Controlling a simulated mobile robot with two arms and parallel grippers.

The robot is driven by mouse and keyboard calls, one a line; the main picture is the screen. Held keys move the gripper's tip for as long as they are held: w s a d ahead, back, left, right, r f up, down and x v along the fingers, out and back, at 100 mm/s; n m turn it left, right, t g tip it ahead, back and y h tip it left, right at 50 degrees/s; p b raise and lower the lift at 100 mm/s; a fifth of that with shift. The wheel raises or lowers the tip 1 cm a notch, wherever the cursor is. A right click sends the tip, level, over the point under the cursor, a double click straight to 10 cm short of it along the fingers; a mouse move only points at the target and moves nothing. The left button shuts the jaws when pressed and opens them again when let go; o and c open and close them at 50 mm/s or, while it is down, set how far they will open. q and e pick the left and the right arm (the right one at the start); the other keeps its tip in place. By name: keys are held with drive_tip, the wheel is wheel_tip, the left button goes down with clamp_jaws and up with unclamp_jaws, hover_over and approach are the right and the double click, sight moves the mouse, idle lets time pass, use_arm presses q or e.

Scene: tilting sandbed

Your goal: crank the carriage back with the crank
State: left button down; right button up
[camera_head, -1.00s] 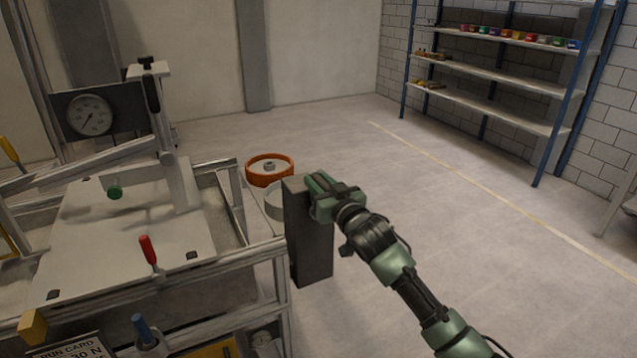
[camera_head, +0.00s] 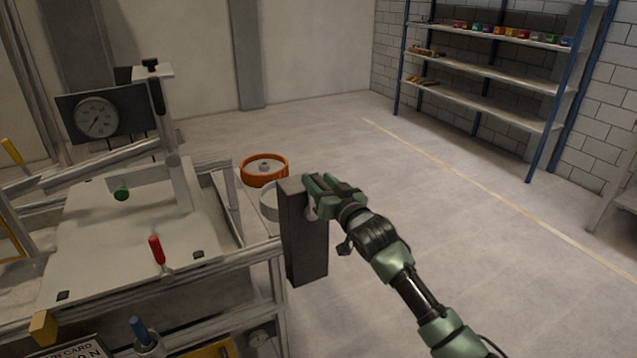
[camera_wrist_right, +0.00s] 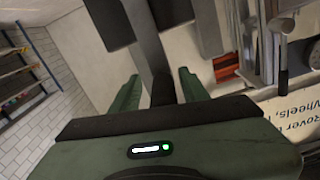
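The crank is hard to make out. A dark grey upright box (camera_head: 303,240) stands at the right end of the sandbed frame (camera_head: 225,262), and my right gripper (camera_head: 318,192) is at its upper right side. In the right wrist view, the two green fingers (camera_wrist_right: 158,88) are apart. A grey bar (camera_wrist_right: 152,55) shows between them, with gaps on both sides. It may be part of the crank. An upright post (camera_head: 180,185), possibly part of the carriage, stands over the pale sandbed plate (camera_head: 100,235). My left gripper is not in view.
An orange-rimmed wheel (camera_head: 264,170) lies behind the box. A round gauge (camera_head: 97,117) is at the left. The floor to the right is clear, up to a shelf (camera_head: 490,65).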

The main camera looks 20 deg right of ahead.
drive_tip(key=shift+s+f, duration=0.1)
drive_tip(key=shift+s, duration=0.25)
drive_tip(key=s+b, duration=0.1)
drive_tip(key=s, duration=0.6)
drive_tip(key=shift+d, duration=0.15)
